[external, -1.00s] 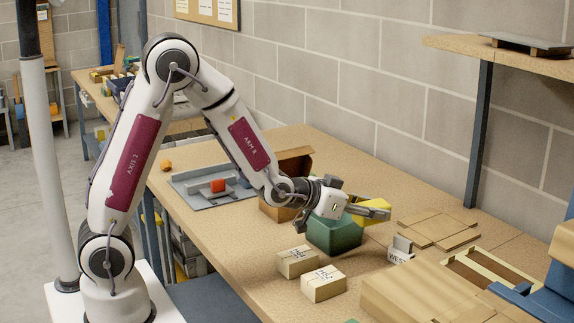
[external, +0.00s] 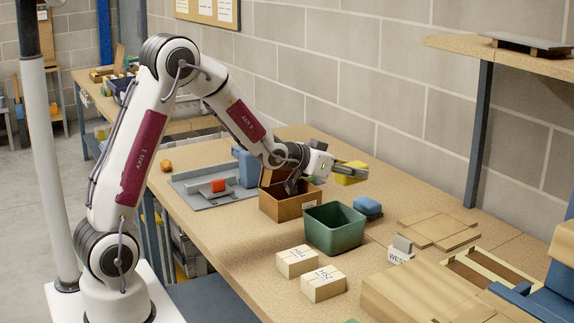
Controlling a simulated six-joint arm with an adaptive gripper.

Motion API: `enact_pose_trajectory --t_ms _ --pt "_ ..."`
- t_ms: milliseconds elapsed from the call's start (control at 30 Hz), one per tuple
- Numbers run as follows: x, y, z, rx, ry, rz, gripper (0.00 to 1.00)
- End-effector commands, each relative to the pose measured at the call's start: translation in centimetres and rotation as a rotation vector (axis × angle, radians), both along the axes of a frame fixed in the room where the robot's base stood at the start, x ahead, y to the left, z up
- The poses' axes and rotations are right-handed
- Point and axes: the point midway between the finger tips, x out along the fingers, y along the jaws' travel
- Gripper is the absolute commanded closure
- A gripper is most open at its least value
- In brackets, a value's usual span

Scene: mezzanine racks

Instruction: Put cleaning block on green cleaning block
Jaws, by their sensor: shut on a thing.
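My gripper (external: 345,170) is shut on a yellow block (external: 352,177), taken as the cleaning block, and holds it in the air behind the green bin. The block sticks out past the fingers, which partly cover it. A blue block (external: 368,206) with a rounded top lies on the bench right of the bin, below the held block. I cannot make out a green cleaning block for sure; only a small green edge (external: 351,321) shows at the bottom of the picture.
An open green bin (external: 335,243) stands mid-bench, with an open brown box (external: 287,206) behind it. Two small cartons (external: 297,261) (external: 323,283) lie in front. Flat cardboard (external: 437,228) and a labelled stand (external: 400,251) are at right. Bench space beyond the blue block is clear.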

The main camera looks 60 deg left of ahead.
Motion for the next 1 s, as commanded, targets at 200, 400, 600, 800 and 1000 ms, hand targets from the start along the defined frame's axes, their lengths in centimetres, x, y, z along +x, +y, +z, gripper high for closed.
enact_pose_trajectory --t_ms 200,400,600,800,1000 --pt "2.9 4.2 1.8 0.001 -0.003 0.021 0.9" --pt "4.8 7.8 3.1 0.001 -0.002 0.04 0.9" --pt "6.1 11.2 4.3 0.001 -0.001 0.061 0.9" --pt "7.0 14.8 5.2 0.004 0.0 0.088 0.9" --pt "7.7 18.7 5.7 0.006 0.002 0.126 0.9"
